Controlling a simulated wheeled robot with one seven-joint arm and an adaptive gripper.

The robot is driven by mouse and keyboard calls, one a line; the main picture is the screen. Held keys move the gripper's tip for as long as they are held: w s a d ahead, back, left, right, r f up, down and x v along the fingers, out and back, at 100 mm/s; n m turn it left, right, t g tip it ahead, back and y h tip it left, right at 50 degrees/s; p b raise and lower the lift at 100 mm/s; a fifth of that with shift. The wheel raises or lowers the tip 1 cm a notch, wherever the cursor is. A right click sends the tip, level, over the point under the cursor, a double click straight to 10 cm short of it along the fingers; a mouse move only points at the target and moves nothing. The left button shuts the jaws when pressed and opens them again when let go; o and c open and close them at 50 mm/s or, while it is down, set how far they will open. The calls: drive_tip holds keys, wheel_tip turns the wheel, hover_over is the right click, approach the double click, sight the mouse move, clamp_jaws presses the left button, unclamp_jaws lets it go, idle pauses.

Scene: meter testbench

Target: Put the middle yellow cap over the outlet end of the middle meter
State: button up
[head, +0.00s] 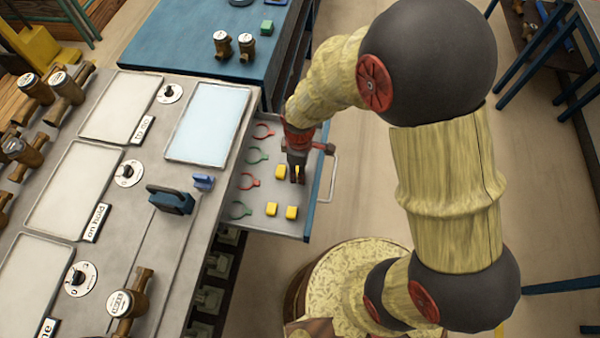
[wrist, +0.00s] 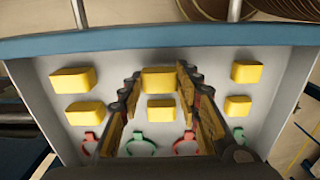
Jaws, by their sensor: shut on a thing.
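Small yellow caps lie in two rows in an open drawer (wrist: 205,125). My gripper (head: 297,178) points down into the drawer and is shut on the middle cap (wrist: 158,80) of the row nearest the drawer front. The cap sits between the two fingers, low in the drawer; whether it touches the floor is unclear. The other middle cap (wrist: 161,110) lies just behind it. Brass meters stand on the grey bench, among them one at the front (head: 130,300) and several at the left edge (head: 65,88). I cannot tell which is the middle meter.
Red and green rings (head: 249,180) lie along the drawer's inner side. A blue clamp-like object (head: 170,200) and flat panels (head: 208,125) are on the bench. Two small brass parts (head: 222,44) and a green block (head: 267,27) stand on the blue table (head: 185,40).

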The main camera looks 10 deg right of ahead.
drive_tip(key=shift+r+p, duration=2.05)
drive_tip(key=shift+r, duration=0.75)
